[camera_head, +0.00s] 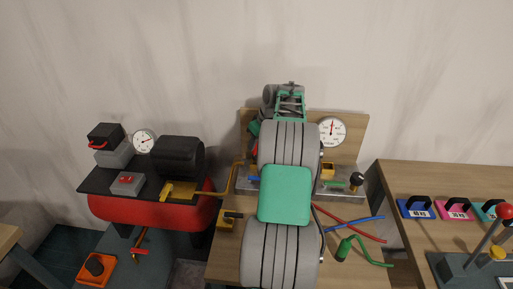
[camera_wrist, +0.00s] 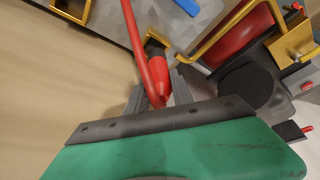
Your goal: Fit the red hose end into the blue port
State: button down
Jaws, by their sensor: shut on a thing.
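In the wrist view my gripper (camera_wrist: 158,98) is shut on the red hose end (camera_wrist: 157,66), a red tapered piece with a dark collar. The red hose (camera_wrist: 137,30) runs up from it past the fingers. A small blue part (camera_wrist: 188,6) on the grey metal plate at the top edge may be the blue port; its opening cannot be made out. The hose end looks apart from it. In the head view a blue spot (camera_head: 253,178) shows on the left metal block. My arm covers the bench middle and hides the fingertips there.
A gauge (camera_head: 331,131) stands on the wooden backboard. A brass pipe (camera_head: 232,178) links to the red compressor tank (camera_head: 150,213) at left. Blue (camera_head: 358,222) and green (camera_head: 372,258) hoses lie at the bench's right. A side table (camera_head: 405,180) holds padlock-like tags and a lever.

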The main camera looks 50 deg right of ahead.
jog(key=shift+w+d+f+p, duration=0.1)
jog(key=shift+d+f+p, duration=0.1)
jog(key=shift+f, duration=0.75)
jog(key=shift+d+f+p, duration=0.1)
jog(key=shift+f+p, duration=0.1)
jog(key=shift+f, duration=0.7)
jog(key=c, duration=1.1)
grip_release()
jog(key=v, duration=1.2)
jog(key=w+a+r, duration=0.2)
jog(key=a, duration=0.8)
jog(key=w+a+r, duration=0.2)
jog(key=a, duration=0.7)
jog(key=s+a+f, duration=0.1)
jog(key=s+a, duration=0.3)
jog(key=a, duration=0.5)
jog(key=s+a, duration=0.3)
jog(key=a, duration=0.6)
jog(key=s+a+f, duration=0.5)
jog(key=s+a, duration=0.2)
jog(key=s, duration=0.3)
jog(key=shift+s+a+f+n+g+b, duration=0.25)
jog(key=shift+s+a+n+g+b, duration=0.05)
jog(key=shift+a+n+g+b, duration=0.1)
